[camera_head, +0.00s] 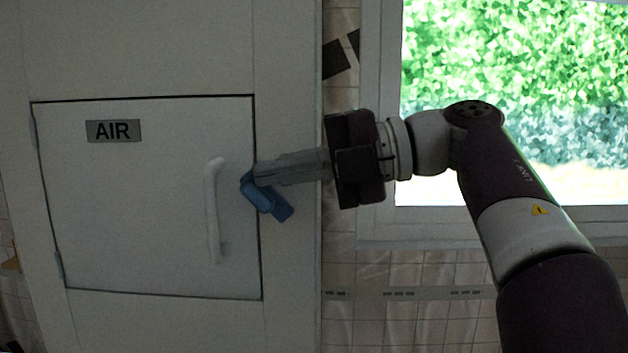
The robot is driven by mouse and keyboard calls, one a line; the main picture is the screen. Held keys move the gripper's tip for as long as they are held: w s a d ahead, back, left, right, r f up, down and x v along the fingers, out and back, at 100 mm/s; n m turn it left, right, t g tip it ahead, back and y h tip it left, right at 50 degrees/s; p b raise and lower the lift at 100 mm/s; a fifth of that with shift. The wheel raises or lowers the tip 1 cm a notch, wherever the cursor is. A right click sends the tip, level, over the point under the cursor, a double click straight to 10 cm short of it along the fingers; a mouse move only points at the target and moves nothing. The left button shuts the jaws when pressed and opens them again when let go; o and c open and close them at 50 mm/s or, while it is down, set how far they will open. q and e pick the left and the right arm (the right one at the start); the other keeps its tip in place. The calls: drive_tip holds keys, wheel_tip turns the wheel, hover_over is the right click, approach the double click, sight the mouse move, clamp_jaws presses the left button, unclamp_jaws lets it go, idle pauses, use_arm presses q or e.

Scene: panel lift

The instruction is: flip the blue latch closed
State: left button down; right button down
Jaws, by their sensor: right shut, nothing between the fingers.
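The blue latch (269,199) sits at the right edge of a white panel door, a little right of its handle. Its lower arm slants down to the right, onto the frame beside the door. My right gripper (258,174) comes in from the right with its fingers shut and nothing between them. The fingertips are at the latch's upper end and cover part of it; I cannot tell whether they touch it. The door (150,210) lies flush in its frame and carries an AIR label (113,131). My left gripper is not in view.
A white vertical handle (213,211) stands out from the door just left of the latch. Hinges (59,264) are on the door's left edge. The cabinet's right edge runs beneath my gripper, with a tiled wall (410,323) and a bright window (520,80) beyond.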

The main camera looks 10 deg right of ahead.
sight(249, 180)
drive_tip(key=shift+w+a+f, duration=0.1)
drive_tip(key=shift+w+a, duration=0.1)
drive_tip(key=shift+a, duration=0.5)
drive_tip(key=shift+w+a, duration=0.1)
drive_tip(key=shift+a, duration=0.25)
drive_tip(key=shift+a+p, duration=0.15)
drive_tip(key=shift+p, duration=0.15)
drive_tip(key=shift+w+a+f+h, duration=0.1)
drive_tip(key=shift+a+f+h, duration=0.15)
drive_tip(key=shift+h, duration=0.35)
drive_tip(key=shift+w+a+f+p, duration=0.1)
drive_tip(key=shift+a+f+p, duration=0.1)
drive_tip(key=shift+p, duration=0.2)
idle(0.3)
drive_tip(key=shift+r+p, duration=0.8)
drive_tip(key=shift+p, duration=0.1)
